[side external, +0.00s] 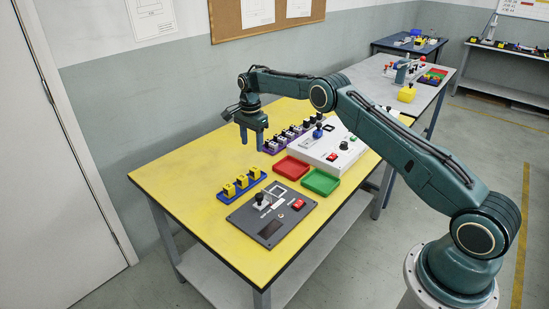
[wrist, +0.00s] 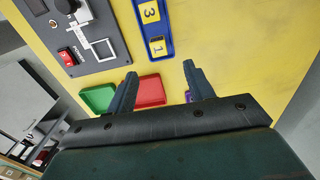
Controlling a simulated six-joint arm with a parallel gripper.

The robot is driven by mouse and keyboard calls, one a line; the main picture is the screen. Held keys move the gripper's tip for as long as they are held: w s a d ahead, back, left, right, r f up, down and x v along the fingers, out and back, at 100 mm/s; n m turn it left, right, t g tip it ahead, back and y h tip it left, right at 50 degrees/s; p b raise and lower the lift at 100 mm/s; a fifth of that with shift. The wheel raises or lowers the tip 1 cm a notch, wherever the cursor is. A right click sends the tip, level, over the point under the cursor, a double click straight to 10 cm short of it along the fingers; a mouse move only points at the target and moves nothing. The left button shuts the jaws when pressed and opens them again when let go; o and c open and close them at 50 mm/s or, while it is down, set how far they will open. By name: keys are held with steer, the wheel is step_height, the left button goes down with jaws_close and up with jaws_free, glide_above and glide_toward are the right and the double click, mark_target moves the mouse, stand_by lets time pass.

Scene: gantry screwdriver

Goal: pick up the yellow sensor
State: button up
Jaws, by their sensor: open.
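Several small yellow sensors with dark tops stand in a row in a blue rack (side external: 232,199) on the yellow table; the nearest to my gripper is a yellow sensor (side external: 255,172). In the wrist view the blue rack (wrist: 139,12) shows a yellow sensor marked 1 (wrist: 157,47) and a yellow sensor marked 3 (wrist: 150,13). My gripper (side external: 252,148) is open and empty, fingers pointing down, above the table beyond the rack's far end. In the wrist view the open fingers (wrist: 160,70) are below the sensor marked 1 in the picture, apart from it.
A grey panel (side external: 270,233) with a red switch lies beside the rack. A red tray (side external: 291,168), a green tray (side external: 320,182) and a white control box (side external: 345,153) are to the right. A purple rack (side external: 275,148) stands near my gripper. The table's left part is clear.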

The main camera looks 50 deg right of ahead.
glide_above(254, 169)
steer(key=shift+w+d+f, duration=0.1)
steer(key=shift+w+f, duration=0.05)
steer(key=shift+f, duration=1.45)
steer(key=shift+w+f, duration=0.1)
steer(key=shift+f, duration=1.45)
steer(key=shift+s+f, duration=0.15)
steer(key=shift+f, duration=2.4)
steer(key=c, duration=1.1)
step_height(254, 169, up, 20)
